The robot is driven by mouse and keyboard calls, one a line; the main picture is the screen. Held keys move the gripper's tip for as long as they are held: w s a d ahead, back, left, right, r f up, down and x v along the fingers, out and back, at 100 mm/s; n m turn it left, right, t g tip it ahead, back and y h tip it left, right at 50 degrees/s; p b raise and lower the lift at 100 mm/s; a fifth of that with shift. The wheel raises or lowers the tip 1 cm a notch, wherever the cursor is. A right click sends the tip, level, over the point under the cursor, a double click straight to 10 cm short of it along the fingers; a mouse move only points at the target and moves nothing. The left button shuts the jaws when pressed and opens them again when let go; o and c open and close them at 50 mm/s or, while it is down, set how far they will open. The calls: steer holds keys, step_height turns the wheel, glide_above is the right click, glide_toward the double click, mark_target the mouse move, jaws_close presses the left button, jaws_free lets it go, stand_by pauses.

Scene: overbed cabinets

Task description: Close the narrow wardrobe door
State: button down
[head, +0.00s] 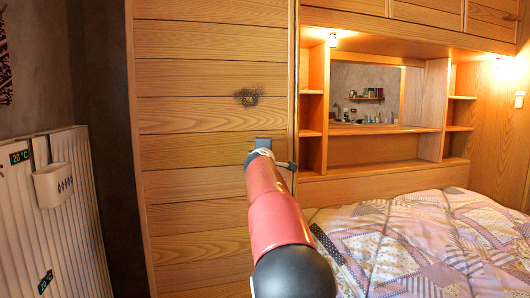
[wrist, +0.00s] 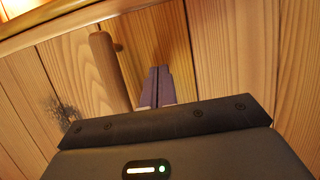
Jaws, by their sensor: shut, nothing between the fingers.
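The narrow wardrobe door (head: 205,120) is a tall panel of wooden planks with a dark burn-like mark, left of the bed niche. Its right edge runs beside a pale vertical strip; I cannot tell whether a gap remains there. In the wrist view the door planks (wrist: 75,70) fill most of the picture, with a wooden bar handle (wrist: 108,70) left of the fingers. My gripper (head: 263,143) is in front of the door near its right edge. Its fingers (wrist: 158,85) are together and empty, pointing at the planks; whether they touch is unclear. The handle is hidden in the head view.
A bed with a patchwork quilt (head: 420,240) takes up the lower right. Behind it is a lit wooden shelf niche (head: 385,145) under overhead cabinets (head: 410,15). A white radiator (head: 50,220) with a small holder (head: 53,185) stands at the left wall.

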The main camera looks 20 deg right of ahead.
steer(key=s+a+f+m+g+y+b, duration=0.15)
steer(key=s+f+m, duration=0.3)
steer(key=s, duration=0.75)
steer(key=s+f+m+g+b, duration=0.25)
steer(key=s+f, duration=0.25)
steer(key=s, duration=0.6)
steer(key=s+a+f+m+g+y, duration=0.2)
steer(key=s+a+f, duration=0.4)
steer(key=s+f, duration=0.4)
steer(key=s+a+f+m+g+y+p, duration=0.1)
steer(key=s+a+f+m+g+y, duration=0.2)
steer(key=s+f, duration=0.8)
steer(key=s+a+m+g, duration=0.1)
steer(key=s+a+g, duration=0.1)
steer(key=s, duration=0.4)
steer(key=shift+s+a+f, duration=0.25)
steer(key=shift+s+a, duration=0.1)
steer(key=shift+a, duration=0.25)
steer(key=shift+y, duration=0.25)
